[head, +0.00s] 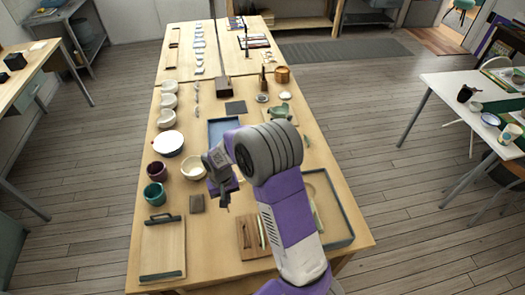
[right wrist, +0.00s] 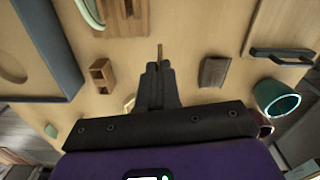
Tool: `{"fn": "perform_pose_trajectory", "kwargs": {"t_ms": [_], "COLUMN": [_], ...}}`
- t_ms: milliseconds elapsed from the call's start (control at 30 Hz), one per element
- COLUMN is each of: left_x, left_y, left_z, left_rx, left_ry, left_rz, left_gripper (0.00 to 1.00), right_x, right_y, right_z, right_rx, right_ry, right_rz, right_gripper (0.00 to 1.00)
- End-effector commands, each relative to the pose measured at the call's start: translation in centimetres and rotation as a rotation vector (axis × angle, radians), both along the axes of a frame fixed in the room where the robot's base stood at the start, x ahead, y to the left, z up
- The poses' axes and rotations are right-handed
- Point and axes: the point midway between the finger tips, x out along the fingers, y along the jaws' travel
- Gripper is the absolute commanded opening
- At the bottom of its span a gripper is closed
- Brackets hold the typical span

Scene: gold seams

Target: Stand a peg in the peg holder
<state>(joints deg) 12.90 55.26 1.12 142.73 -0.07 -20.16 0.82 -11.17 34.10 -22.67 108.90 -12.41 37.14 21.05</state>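My right gripper (head: 224,200) hangs over the near part of the long wooden table (head: 180,130). In the right wrist view its fingers (right wrist: 158,72) are close together, and a thin brown peg (right wrist: 160,50) sticks out past their tips. In the head view my right arm seems to hide this block. My left gripper is not in view.
A slotted wooden rack (head: 248,238) and a dark-rimmed tray (head: 345,240) lie near my arm. A small brown block (head: 197,203), a handled board (head: 163,250), a teal cup (head: 155,194) and bowls stand to the left. Bare tabletop shows between them.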

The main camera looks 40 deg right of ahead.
Motion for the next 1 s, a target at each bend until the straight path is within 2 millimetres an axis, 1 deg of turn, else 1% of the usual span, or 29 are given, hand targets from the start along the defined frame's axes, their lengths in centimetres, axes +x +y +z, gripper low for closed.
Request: {"fn": "perform_pose_trajectory", "kwargs": {"t_ms": [33,67,100,200,300,400,500,600,767,1000], "left_x": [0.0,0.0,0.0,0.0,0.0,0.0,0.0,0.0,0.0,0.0], "left_y": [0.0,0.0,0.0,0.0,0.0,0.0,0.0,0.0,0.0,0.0], "left_z": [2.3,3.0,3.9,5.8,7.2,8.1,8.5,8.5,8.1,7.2], "left_rx": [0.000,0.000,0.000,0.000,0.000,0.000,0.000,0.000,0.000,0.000], "left_ry": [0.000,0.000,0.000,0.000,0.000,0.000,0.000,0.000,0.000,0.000], "left_rz": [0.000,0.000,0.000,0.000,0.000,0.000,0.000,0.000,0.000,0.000], "left_gripper": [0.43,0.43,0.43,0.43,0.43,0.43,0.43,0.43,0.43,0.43], "right_x": [0.9,1.3,1.8,2.7,3.0,3.1,3.1,3.1,3.1,3.1], "right_y": [-2.4,-3.6,-5.2,-9.1,-12.4,-14.7,-16.1,-16.6,-16.6,-16.6], "right_z": [1.7,2.1,2.6,3.7,4.5,4.9,5.1,4.9,4.3,2.8], "right_rx": [-0.001,-0.001,0.000,-0.001,0.000,-0.001,0.000,-0.001,-0.001,0.000], "right_ry": [0.001,0.002,0.002,0.000,0.000,-0.001,-0.003,-0.003,-0.003,-0.002], "right_rz": [-0.095,-0.150,-0.222,-0.389,-0.526,-0.624,-0.680,-0.702,-0.702,-0.701], "right_gripper": [0.00,0.00,0.00,0.00,0.00,0.00,0.00,0.00,0.00,0.00]}}
